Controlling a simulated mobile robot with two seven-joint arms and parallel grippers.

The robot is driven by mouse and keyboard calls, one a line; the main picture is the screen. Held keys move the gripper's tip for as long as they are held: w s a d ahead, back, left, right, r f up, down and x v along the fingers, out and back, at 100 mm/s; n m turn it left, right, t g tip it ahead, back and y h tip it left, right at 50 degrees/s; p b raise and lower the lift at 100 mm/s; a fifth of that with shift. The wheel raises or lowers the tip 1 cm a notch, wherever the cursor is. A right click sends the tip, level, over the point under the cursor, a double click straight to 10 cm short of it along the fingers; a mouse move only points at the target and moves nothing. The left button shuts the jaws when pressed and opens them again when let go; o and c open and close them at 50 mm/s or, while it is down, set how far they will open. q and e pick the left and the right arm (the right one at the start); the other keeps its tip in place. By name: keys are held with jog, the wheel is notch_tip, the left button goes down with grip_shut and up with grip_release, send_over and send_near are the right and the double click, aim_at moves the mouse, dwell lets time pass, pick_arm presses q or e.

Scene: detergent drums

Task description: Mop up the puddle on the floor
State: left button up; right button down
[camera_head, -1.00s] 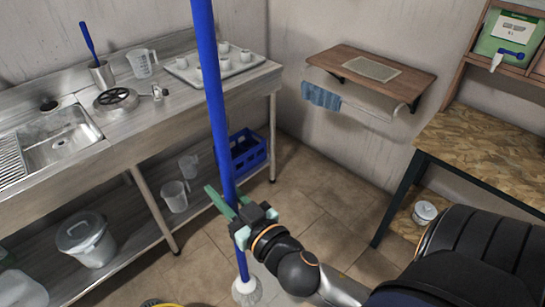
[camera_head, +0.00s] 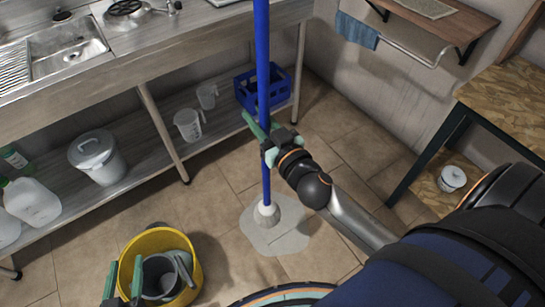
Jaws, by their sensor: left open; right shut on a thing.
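A blue-handled mop (camera_head: 262,60) stands upright, and its white mop head (camera_head: 266,215) rests on the puddle (camera_head: 285,238). The puddle is a pale grey patch on the tiled floor. My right gripper (camera_head: 262,130) is shut on the blue handle, a little above the mop head. A yellow bucket (camera_head: 192,241) stands on the floor to the left of the puddle, with a dark grey container inside it. My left gripper (camera_head: 124,280) is open and empty at the lower left, in front of the bucket's left side.
A steel sink counter (camera_head: 110,90) runs along the left, with jugs and a lidded white bucket (camera_head: 97,157) on its lower shelf. A blue crate (camera_head: 250,95) sits at the shelf's right end. A wooden table (camera_head: 505,100) stands at the right. Floor between is clear.

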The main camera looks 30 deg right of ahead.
pick_arm(q)
notch_tip(320, 180, up, 6)
jog(key=w+d+m+t+h+b, duration=0.2)
jog(key=m+t+h+b, duration=0.3)
jog(key=b, duration=0.7)
jog(key=s+d+r+m+t+h+b, duration=0.25)
jog(key=s+r+h+b, duration=0.35)
jog(key=b, duration=0.4)
jog(key=shift+m+h, duration=0.4)
jog(key=shift+m, duration=0.15)
jog(key=f+b, duration=0.2)
jog(key=f, duration=0.1)
jog(key=f+b, duration=0.2)
jog(key=shift+s+a, duration=0.2)
jog(key=shift+s, duration=0.15)
pick_arm(e)
jog(key=w+d+f, duration=0.3)
jog(key=w+f, duration=0.1)
jog(key=f, duration=0.7)
jog(key=w+d+f, duration=0.4)
jog(key=f, duration=0.8)
jog(key=w+d+f, duration=0.3)
jog(key=f, duration=0.9)
jog(key=shift+w+d, duration=0.25)
jog(key=shift+w, duration=0.15)
jog(key=shift+f, duration=0.1)
